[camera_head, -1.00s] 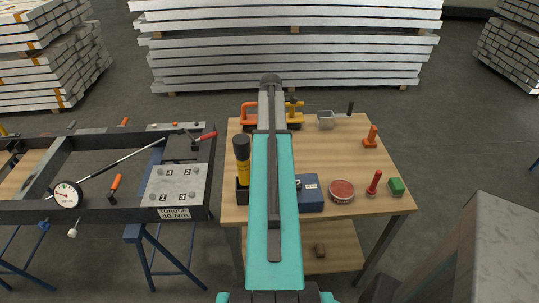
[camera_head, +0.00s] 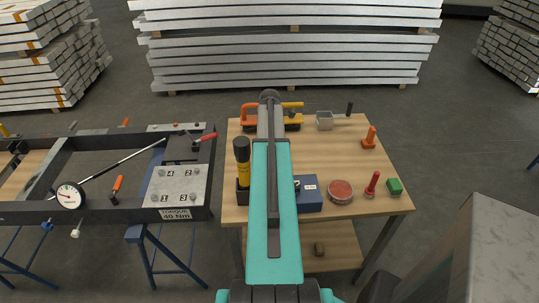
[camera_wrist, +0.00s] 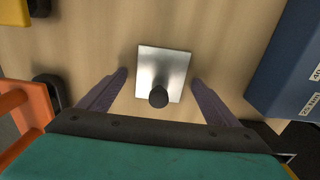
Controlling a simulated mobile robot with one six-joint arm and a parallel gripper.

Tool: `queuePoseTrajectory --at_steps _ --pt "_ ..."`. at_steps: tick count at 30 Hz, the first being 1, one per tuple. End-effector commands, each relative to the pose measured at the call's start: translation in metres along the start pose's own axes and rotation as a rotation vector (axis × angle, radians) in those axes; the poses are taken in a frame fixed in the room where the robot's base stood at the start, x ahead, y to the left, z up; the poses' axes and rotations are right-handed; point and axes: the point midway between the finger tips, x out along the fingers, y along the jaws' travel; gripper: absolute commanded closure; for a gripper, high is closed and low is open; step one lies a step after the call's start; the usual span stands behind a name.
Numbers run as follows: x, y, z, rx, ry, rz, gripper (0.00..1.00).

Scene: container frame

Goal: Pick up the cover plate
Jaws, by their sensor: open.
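The cover plate (camera_wrist: 165,65) is a small square silver metal plate with a dark round knob (camera_wrist: 158,97) standing on it. It lies on the wooden table top in the middle of the wrist view. My gripper (camera_wrist: 158,78) is open, with one finger on each side of the plate and a gap on both sides. The fingers look empty. How high they are above the table I cannot tell. In the head view my arm hides the plate and the gripper.
Near the plate are a blue box (camera_head: 310,192), orange (camera_head: 250,116) and yellow (camera_head: 293,117) tools, and a black-and-yellow flashlight (camera_head: 242,165) in a holder. A red round tin (camera_head: 341,190), red-handled stamp (camera_head: 372,184) and green block (camera_head: 394,186) stand on the right of the table (camera_head: 340,150).

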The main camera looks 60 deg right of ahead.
Motion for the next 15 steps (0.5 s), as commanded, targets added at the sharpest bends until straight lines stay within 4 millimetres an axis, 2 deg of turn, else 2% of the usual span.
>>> queuePoseTrajectory --at_steps 15 --pt "0.0001 0.0000 -0.0006 -0.001 0.000 0.000 0.16"
